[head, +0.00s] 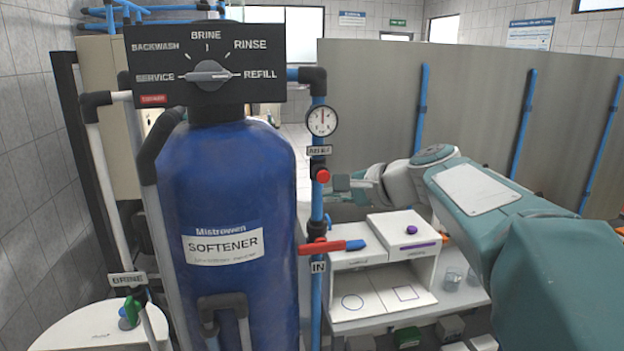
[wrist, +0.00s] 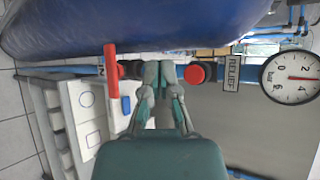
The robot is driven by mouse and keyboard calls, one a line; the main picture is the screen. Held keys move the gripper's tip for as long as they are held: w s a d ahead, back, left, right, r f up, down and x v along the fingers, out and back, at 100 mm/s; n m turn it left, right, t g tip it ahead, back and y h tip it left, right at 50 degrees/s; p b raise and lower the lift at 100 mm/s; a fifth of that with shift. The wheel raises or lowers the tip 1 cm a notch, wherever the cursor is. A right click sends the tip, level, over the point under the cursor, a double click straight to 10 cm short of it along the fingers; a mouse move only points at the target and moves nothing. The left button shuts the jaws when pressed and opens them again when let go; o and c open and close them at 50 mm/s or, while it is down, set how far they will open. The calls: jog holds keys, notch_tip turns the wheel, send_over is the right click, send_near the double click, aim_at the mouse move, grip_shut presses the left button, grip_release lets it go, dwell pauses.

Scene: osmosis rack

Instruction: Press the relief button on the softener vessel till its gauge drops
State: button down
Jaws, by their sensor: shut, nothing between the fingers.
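The softener vessel (head: 225,190) is a tall blue tank at the left centre. Its round white gauge (head: 322,121) sits on the blue pipe to its right; the needle points straight up, and in the wrist view the gauge (wrist: 291,77) shows it between 2 and 4. Below the gauge, under a RELIEF label (head: 319,150), is the red relief button (head: 323,175). My gripper (head: 338,184) is shut and empty, just right of the button. In the wrist view the fingertips (wrist: 159,72) lie beside the button (wrist: 195,73), with a small gap between in the picture.
A red-handled valve (head: 322,247) marked IN is on the same pipe below the button. A mode panel (head: 205,64) stands above the tank. A white box (head: 400,228) with a purple knob stands right of the pipe. A grey partition (head: 390,95) closes the back right.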

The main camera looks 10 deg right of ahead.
aim_at(323, 176)
jog(key=w, duration=0.2)
jog(key=w+d, duration=0.1)
jog(key=w, duration=0.1)
jog(key=shift+w, duration=0.4)
dwell(0.4)
jog(key=shift+a, duration=0.15)
dwell(0.6)
jog(key=shift+w, duration=0.35)
